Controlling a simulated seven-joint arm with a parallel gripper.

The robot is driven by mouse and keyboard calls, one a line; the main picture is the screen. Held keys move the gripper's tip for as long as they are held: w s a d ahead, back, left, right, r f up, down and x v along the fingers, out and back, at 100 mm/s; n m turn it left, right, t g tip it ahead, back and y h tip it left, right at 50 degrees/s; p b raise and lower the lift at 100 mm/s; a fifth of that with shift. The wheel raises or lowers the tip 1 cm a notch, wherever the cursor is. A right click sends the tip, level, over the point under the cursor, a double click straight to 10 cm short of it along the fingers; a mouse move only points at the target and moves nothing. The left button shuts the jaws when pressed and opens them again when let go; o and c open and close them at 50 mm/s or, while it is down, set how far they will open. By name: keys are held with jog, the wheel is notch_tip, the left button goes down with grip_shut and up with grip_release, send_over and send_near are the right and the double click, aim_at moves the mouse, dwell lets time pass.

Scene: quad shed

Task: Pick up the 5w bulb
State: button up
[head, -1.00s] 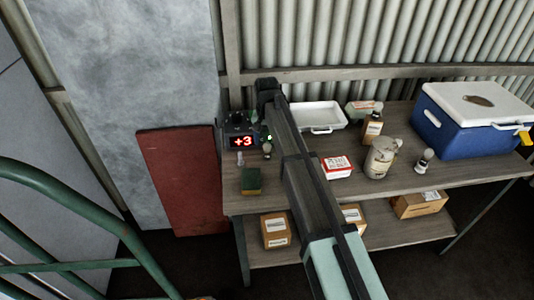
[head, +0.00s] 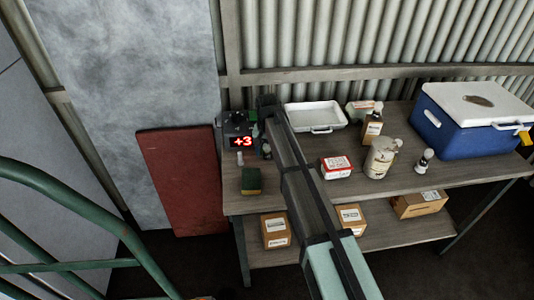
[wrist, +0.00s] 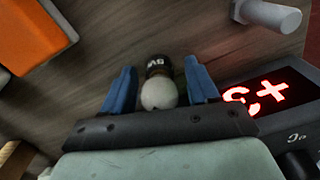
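A bulb (wrist: 158,92) with a pale round globe and a dark base with white lettering shows in the wrist view; the lettering is too small to read surely. It is between the two blue fingers of my gripper (wrist: 160,88), with narrow gaps at both sides. My gripper is open around it. In the head view my gripper is at the left end of the bench, beside the bulb (head: 266,152), mostly hidden by my arm. Another bulb (head: 424,161), white with a dark part, is at the right of the bench near the cooler.
A device with a red "+3" display (head: 241,141) stands close by, also in the wrist view (wrist: 262,97). A small pale cylinder (head: 240,158) and a sponge (head: 251,181) are near. A white tray (head: 315,127), red-white box (head: 336,167), jug (head: 381,160) and blue cooler (head: 450,130) stand right.

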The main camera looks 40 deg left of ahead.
jog(key=c, duration=1)
